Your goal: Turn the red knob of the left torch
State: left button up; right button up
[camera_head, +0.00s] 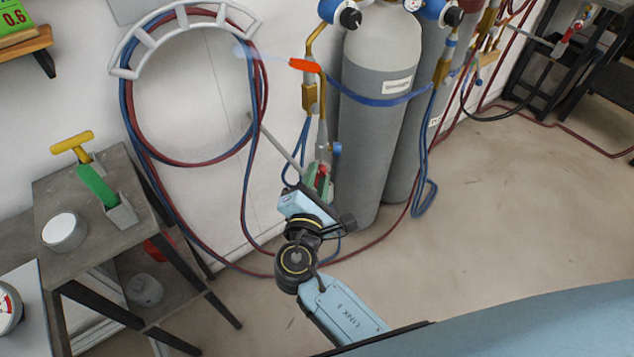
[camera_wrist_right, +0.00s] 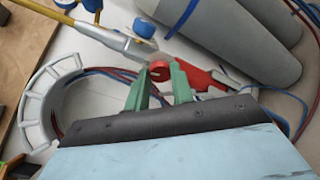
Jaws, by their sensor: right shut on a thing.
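The left torch (camera_head: 309,98) hangs beside the grey gas cylinder, with a brass upper part, an orange tip and a faint bluish flame pointing left. Its metal body also shows in the wrist view (camera_wrist_right: 115,40). My right gripper (camera_head: 320,181) is at the torch's lower end. In the wrist view its green fingers (camera_wrist_right: 161,76) stand on either side of the round red knob (camera_wrist_right: 160,70) and are shut on it. A red part (camera_wrist_right: 210,79) extends beyond the fingers to the right. A blue knob (camera_head: 337,149) sits above the gripper. My left gripper is out of view.
Grey cylinders (camera_head: 378,130) stand just right of the torch. Red and blue hoses hang in loops from a white wall rack (camera_head: 192,20). Open floor lies at right.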

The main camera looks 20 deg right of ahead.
jog(key=shift+m+b, duration=0.3)
jog(key=shift+m, duration=0.3)
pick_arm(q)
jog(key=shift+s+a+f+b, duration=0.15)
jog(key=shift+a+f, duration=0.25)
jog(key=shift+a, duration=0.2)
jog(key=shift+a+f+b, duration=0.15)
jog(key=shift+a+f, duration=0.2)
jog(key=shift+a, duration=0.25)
pick_arm(e)
jog(key=shift+m, duration=0.6)
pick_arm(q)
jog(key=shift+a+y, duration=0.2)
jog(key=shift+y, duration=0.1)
pick_arm(e)
jog(key=o, duration=1)
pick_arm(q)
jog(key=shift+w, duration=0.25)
pick_arm(e)
jog(key=shift+a, duration=0.1)
